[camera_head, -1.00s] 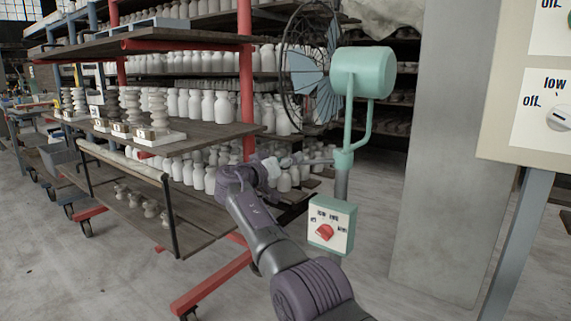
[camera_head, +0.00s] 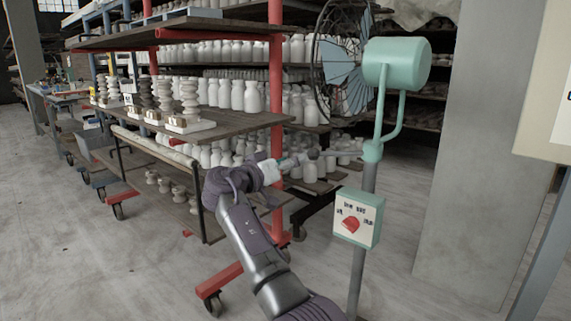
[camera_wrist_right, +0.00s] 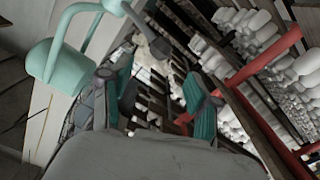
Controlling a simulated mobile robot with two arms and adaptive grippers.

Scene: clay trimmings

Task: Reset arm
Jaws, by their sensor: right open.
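My right arm comes up from the bottom of the head view, and its gripper (camera_head: 308,157) points right, in front of the shelves and left of the fan's pole. In the right wrist view its two teal-padded fingers stand apart, with the gripper (camera_wrist_right: 158,92) open and nothing held between them. The green fan (camera_head: 396,64) stands on a pole, and its motor housing also shows at the upper left of the wrist view (camera_wrist_right: 66,68). A control box (camera_head: 358,217) with a red knob is on the fan's pole. My left gripper is not in view.
A wheeled rack (camera_head: 240,121) with pale vessels and stacked pieces stands to the left. A concrete pillar (camera_head: 480,150) is to the right, with part of a panel (camera_head: 545,100) at the edge. The floor (camera_head: 90,265) at lower left is clear.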

